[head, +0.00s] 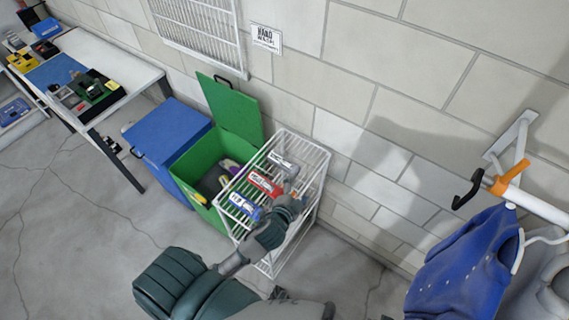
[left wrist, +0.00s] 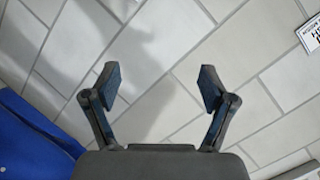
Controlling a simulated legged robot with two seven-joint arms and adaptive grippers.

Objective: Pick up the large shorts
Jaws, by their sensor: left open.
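I cannot make out any shorts for certain in either view. A white wire rack (head: 318,150) stands against the wall, with a grey packet (head: 283,163), a red packet (head: 264,184) and a blue packet (head: 245,206) on its top. The packets' labels are too small to read. My left gripper (head: 291,190) is over the rack top, close to the packets; whether it touches one is unclear. In the left wrist view, my left gripper (left wrist: 160,88) is open and empty, with wall behind its fingers. My right gripper is not in view.
An open green bin (head: 181,166) holding mixed items and a blue bin (head: 165,135) stand left of the rack. A blue garment (head: 463,268) hangs on a wall rail (head: 540,208) at right. A table (head: 135,75) with goods is at far left. Floor in front is clear.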

